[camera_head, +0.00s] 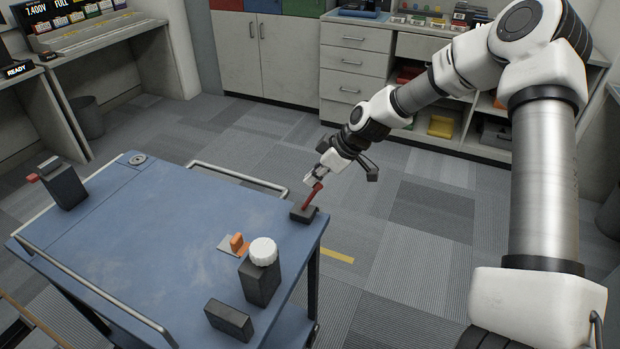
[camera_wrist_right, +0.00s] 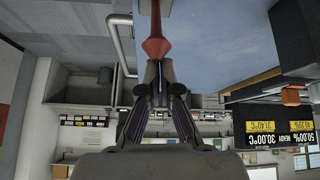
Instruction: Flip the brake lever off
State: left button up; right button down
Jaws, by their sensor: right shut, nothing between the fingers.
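The red brake lever (camera_head: 312,196) stands tilted up to the right from a small dark base (camera_head: 303,214) at the right far corner of the blue cart (camera_head: 175,235). My right gripper (camera_head: 318,178) is at the upper end of the lever, shut, with nothing held. In the right wrist view the red lever (camera_wrist_right: 155,46) lies straight ahead of the closed fingertips (camera_wrist_right: 157,68), very close; I cannot tell whether they touch. My left gripper is not in view.
On the cart, a dark block with a white round cap (camera_head: 263,252), a small orange piece (camera_head: 236,241) and a dark box (camera_head: 229,320) stand near the right side. A dark block with a red knob (camera_head: 62,184) is at the left. A rail (camera_head: 238,176) runs along the far edge.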

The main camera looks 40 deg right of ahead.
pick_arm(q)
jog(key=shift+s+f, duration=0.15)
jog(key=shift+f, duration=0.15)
pick_arm(e)
jog(key=shift+s+a+f, duration=0.2)
jog(key=shift+s+f, duration=0.2)
jog(key=shift+r, duration=0.1)
